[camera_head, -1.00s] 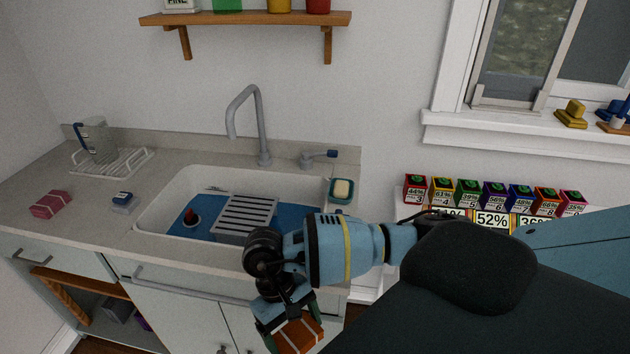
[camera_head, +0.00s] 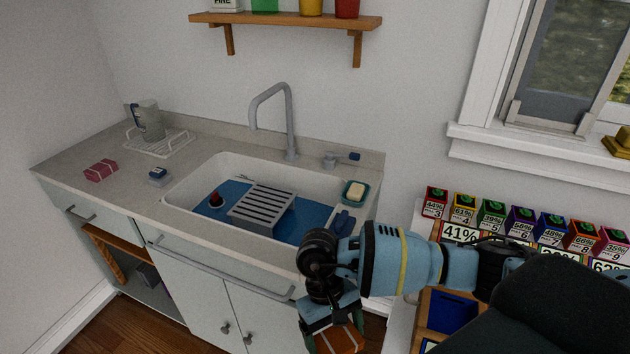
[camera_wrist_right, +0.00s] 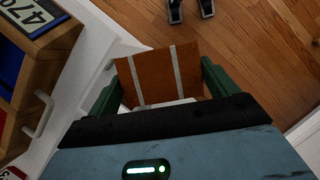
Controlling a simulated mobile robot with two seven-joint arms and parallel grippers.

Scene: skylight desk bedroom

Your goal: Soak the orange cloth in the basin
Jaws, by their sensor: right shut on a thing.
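The orange cloth (camera_wrist_right: 158,77), folded with two pale stripes, sits between the green fingers of my right gripper (camera_wrist_right: 160,85). In the head view the cloth (camera_head: 340,340) shows at the bottom edge, below my right gripper (camera_head: 333,335), in front of the counter and outside the basin. The white basin (camera_head: 175,193) is set in the counter and holds blue water (camera_head: 312,216). A grey slatted rack (camera_head: 263,205) and a small dark item with a red top (camera_head: 216,199) are in it. My left gripper is not in view.
A faucet (camera_head: 290,120) and a lever handle (camera_head: 340,158) stand behind the basin. A soap dish (camera_head: 355,192) is on its right rim. A pink cloth (camera_head: 101,170) and a blue-topped block (camera_head: 158,177) lie on the left counter. Labelled boxes (camera_head: 520,222) stand at right.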

